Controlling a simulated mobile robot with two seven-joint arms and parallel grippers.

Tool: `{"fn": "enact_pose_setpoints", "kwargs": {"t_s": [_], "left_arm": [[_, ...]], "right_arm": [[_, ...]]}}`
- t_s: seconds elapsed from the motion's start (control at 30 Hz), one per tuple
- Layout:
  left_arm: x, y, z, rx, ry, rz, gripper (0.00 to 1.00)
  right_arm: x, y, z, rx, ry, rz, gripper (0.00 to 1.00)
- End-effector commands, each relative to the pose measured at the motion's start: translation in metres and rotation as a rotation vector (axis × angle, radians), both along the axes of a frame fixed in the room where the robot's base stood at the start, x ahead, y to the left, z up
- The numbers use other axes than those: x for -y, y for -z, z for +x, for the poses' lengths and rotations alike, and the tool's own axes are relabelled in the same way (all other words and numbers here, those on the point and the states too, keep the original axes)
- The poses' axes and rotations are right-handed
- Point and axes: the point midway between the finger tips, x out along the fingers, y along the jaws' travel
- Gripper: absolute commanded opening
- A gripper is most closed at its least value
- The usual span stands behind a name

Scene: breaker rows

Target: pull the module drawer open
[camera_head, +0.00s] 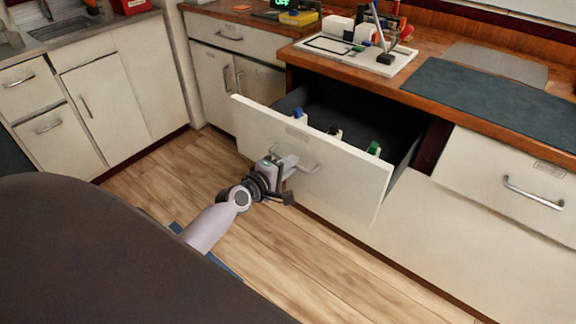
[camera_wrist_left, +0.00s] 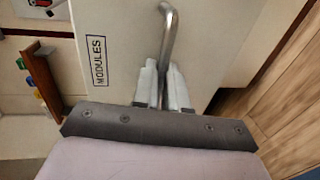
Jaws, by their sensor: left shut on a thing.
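The module drawer (camera_head: 335,178) stands pulled out from the counter in the head view, with its dark inside showing. Its white front carries a metal bar handle (camera_head: 309,168). In the left wrist view the label MODULES (camera_wrist_left: 96,61) is readable on the drawer front, and the handle (camera_wrist_left: 170,22) runs down between the fingers. My left gripper (camera_head: 284,163) is shut on the handle; its fingers also show in the left wrist view (camera_wrist_left: 162,85). Blue, black and green-topped modules (camera_head: 373,149) show inside the drawer, their lower parts hidden by the front. My right gripper is not in view.
A white board with small parts (camera_head: 390,68) lies on the wooden counter above the drawer, beside a dark mat (camera_head: 490,100). A closed drawer with a handle (camera_head: 532,192) is on the right. Open wooden floor (camera_head: 290,250) lies before the drawer.

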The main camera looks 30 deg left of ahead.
Motion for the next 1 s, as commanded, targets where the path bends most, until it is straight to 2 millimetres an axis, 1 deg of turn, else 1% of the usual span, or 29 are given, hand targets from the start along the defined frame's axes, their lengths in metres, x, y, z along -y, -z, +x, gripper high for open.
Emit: {"fn": "enact_pose_setpoints", "kwargs": {"t_s": [0.23,0.27,0.3,0.33,0.67,0.77,1.0], "left_arm": [[0.000,-0.001,0.000,0.001,0.000,0.000,0.00],[0.000,-0.001,0.000,0.001,0.000,0.000,0.16],[0.000,0.000,0.000,0.001,0.000,0.000,0.29],[0.000,0.000,0.000,0.001,0.000,0.000,0.37],[0.000,-0.001,-0.001,0.000,0.000,0.000,0.37],[-0.001,-0.002,-0.008,0.000,0.000,0.000,0.37],[-0.003,-0.009,-0.039,-0.001,0.000,0.000,0.37]], "right_arm": [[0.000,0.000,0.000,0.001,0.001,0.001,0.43],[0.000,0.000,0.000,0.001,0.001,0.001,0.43],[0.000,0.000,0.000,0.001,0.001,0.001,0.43],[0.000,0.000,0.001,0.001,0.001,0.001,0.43],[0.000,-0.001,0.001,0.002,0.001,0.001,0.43],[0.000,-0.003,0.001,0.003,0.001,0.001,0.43],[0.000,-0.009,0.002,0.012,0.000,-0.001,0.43]]}}
